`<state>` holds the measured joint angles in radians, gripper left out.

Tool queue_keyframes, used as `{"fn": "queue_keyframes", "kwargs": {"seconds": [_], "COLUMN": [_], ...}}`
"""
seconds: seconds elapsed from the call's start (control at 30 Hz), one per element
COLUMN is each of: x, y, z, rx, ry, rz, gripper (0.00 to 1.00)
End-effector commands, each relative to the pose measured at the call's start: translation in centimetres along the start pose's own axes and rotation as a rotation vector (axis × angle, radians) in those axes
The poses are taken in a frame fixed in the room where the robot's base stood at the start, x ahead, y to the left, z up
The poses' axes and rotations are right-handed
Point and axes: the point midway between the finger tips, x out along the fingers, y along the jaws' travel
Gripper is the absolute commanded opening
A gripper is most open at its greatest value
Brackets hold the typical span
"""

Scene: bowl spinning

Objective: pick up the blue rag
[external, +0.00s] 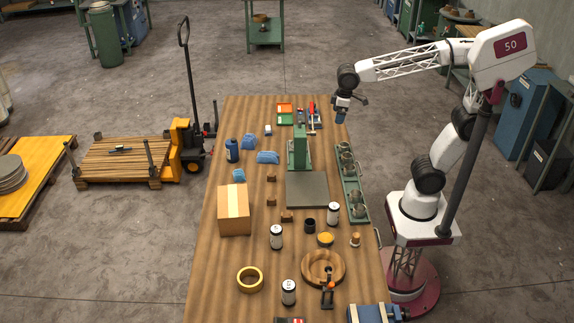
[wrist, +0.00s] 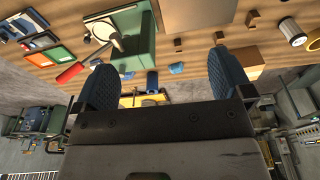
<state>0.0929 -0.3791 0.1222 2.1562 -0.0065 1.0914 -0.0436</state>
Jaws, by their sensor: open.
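My gripper (external: 341,115) is above the table's far right edge, well to the right of the rags. In the wrist view my gripper (wrist: 163,80) shows two blue ridged fingers spread apart with nothing held between them. A small blue piece (wrist: 176,68) between them may be a rag; I cannot tell.
A green press (external: 298,148) stands between my gripper and the rags. Cans, a wooden ring and tape occupy the near end.

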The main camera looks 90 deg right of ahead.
Motion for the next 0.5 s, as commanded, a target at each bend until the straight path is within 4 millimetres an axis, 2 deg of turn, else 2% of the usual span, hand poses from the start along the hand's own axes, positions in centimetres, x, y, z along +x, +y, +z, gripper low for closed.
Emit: {"fn": "queue_keyframes", "kwargs": {"seconds": [0.1,0.5], "x": [0.2,1.9], "y": [0.9,4.4], "z": [-3.2,-13.3], "rx": [0.007,0.022], "ry": [-0.015,-0.061], "rz": [0.001,0.001], "gripper": [0.98,0.98]}}
